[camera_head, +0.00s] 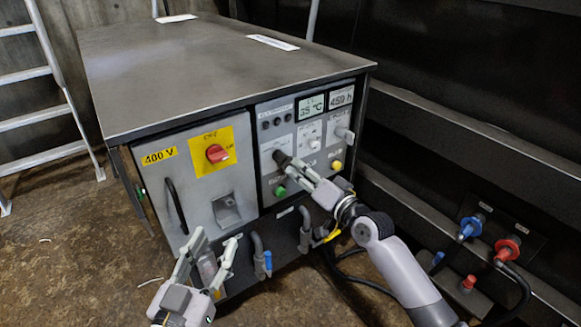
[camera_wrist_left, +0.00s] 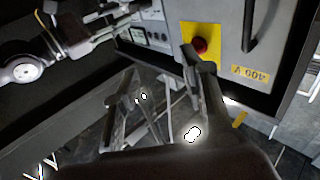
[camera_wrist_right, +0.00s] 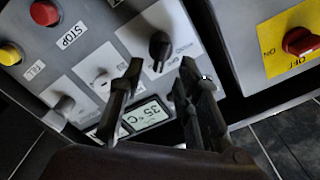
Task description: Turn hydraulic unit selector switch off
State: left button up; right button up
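The hydraulic unit's control panel (camera_head: 270,175) is on the right half of the cabinet front. In the right wrist view a black selector knob (camera_wrist_right: 159,44) sits on a white plate, above the 35 °C display in the picture. My right gripper (camera_wrist_right: 161,68) is open, its fingertips spread to either side below the knob; I cannot tell if they touch it. In the head view my right gripper (camera_head: 288,166) is at the panel's left part and partly hides it. My left gripper (camera_head: 212,248) is open and empty, low in front of the 400 V door.
A red rotary switch (camera_head: 216,154) on a yellow plate is on the door. A white switch (camera_head: 311,136), a grey knob (camera_head: 345,133), a green button (camera_head: 280,191) and a yellow button (camera_head: 337,165) are close to my right gripper. Hoses (camera_head: 263,262) hang below.

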aim_at(290, 163)
jog(key=b+x, duration=0.1)
jog(key=x, duration=0.3)
jog(key=shift+w+a, duration=0.1)
jog(key=shift+w, duration=0.1)
jog(key=shift+w+a, duration=0.25)
jog(key=shift+w, duration=0.1)
pick_arm(q)
notch_tip(290, 163, up, 7)
jog(key=s+t+h, duration=0.1)
jog(key=s+t, duration=0.1)
jog(key=t, duration=0.2)
jog(key=shift+d+t+h, duration=0.25)
jog(key=shift+t+h, duration=0.05)
pick_arm(e)
jog(key=shift+c, duration=0.2)
grip_shut()
